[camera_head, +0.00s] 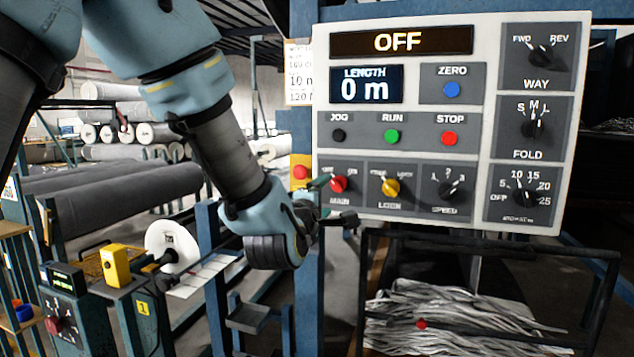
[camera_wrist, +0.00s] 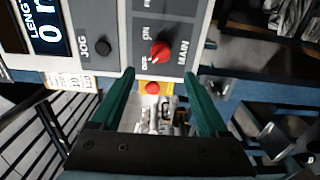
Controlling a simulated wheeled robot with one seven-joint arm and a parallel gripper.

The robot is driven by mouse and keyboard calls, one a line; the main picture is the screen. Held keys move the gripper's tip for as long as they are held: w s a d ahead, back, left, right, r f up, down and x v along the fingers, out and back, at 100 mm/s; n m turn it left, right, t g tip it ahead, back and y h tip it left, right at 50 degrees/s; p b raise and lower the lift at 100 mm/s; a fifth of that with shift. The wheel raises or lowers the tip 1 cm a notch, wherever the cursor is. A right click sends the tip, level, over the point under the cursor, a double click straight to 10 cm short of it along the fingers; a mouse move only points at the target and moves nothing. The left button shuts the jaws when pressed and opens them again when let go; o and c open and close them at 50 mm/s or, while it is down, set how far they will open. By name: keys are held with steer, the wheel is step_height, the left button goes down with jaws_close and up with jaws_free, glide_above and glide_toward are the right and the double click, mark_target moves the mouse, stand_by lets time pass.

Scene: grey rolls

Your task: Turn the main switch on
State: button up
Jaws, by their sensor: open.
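The main switch is a red knob (camera_head: 338,184) above the label MAIN, at the lower left of the white control panel (camera_head: 480,221). In the wrist view the red knob (camera_wrist: 160,50) lies just beyond the fingertips, roughly centred between them. Its white pointer appears to be turned toward the OFF mark. My gripper (camera_head: 335,201) is at the panel's lower left edge, beside the knob. In the wrist view my gripper (camera_wrist: 160,76) has its two green fingers apart, with nothing between them. Contact with the knob cannot be seen. The panel's top display (camera_head: 400,41) reads OFF.
JOG, RUN and STOP buttons are above. A red button on yellow (camera_head: 300,172) is left of the panel. A dark rack (camera_head: 490,242) stands below.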

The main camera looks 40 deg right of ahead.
mark_target(337, 186)
steer(key=p+x, duration=0.3)
steer(key=x, duration=0.5)
steer(key=shift+w+d+r+p, duration=0.15)
steer(key=shift+d+r+p, duration=0.1)
steer(key=shift+p, duration=0.15)
steer(key=shift+w+d+f, duration=0.2)
steer(key=shift+w+d, duration=0.2)
steer(key=shift+d, duration=0.3)
jaws_close()
